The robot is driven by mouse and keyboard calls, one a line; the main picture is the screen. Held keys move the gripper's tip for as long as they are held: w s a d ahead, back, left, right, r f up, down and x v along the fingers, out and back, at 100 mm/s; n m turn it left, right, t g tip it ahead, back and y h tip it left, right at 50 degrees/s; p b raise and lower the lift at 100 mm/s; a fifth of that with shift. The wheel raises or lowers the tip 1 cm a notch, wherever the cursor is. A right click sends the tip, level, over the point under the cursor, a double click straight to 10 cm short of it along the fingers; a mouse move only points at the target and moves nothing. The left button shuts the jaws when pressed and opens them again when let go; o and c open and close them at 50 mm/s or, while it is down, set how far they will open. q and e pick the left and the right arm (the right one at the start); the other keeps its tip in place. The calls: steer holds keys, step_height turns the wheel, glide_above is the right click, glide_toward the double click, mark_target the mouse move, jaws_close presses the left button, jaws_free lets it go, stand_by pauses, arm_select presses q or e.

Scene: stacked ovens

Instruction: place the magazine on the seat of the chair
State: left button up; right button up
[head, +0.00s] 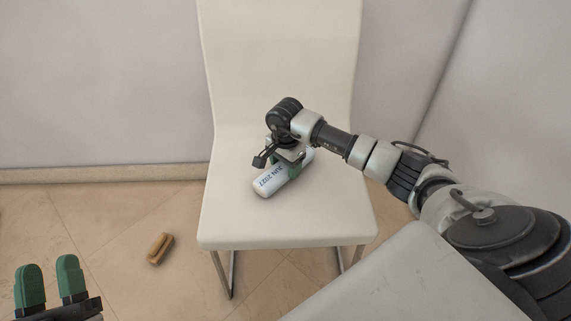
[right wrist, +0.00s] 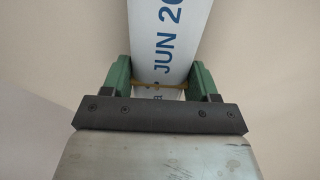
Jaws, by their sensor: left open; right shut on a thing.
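The magazine (head: 275,182) is a white, rolled or curved piece with blue print reading "JUN 2027". It also shows in the right wrist view (right wrist: 172,40), running up between the fingers. My right gripper (head: 291,166) is shut on the magazine, low over the seat of the cream chair (head: 315,215). Whether the magazine touches the seat I cannot tell. The gripper and wrist hide part of it. My left gripper (head: 51,283), with green fingertips, is open and empty at the lower left, away from the chair.
A small brown block-like object (head: 160,248) lies on the tiled floor left of the chair. A pale wall stands behind the chair. A pale surface fills the lower right corner. The seat around the magazine is clear.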

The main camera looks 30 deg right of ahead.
steer(key=o, duration=1.1)
steer(key=shift+f, duration=0.1)
